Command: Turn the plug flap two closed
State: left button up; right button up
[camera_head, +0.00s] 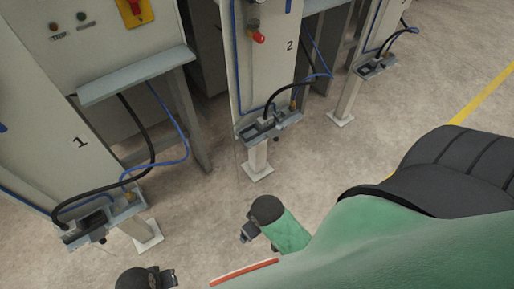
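The station marked 2 (289,46) stands upright at the upper middle. Its plug unit (268,126) sits on a small bracket on a pale post, with black and blue cables running into it. The flap on this unit is too small to tell apart, so I cannot tell whether it is open or closed. My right gripper (247,233) is below the unit in the picture, apart from it, and points down to the left; its fingers are too small to read. My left gripper (168,279) is at the bottom edge, partly cut off, far from the unit.
The station marked 1 (80,142), with a similar plug unit (100,222), stands at left. A third plug unit (377,66) is at upper right. Blue and black cables hang in loops. Concrete floor (200,215) lies clear before the posts; a yellow line (483,93) crosses it at right.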

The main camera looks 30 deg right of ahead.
aim_at(273, 134)
jog(key=k+l+z, duration=0.1)
jog(key=l+z, duration=0.75)
jog(key=l, duration=0.25)
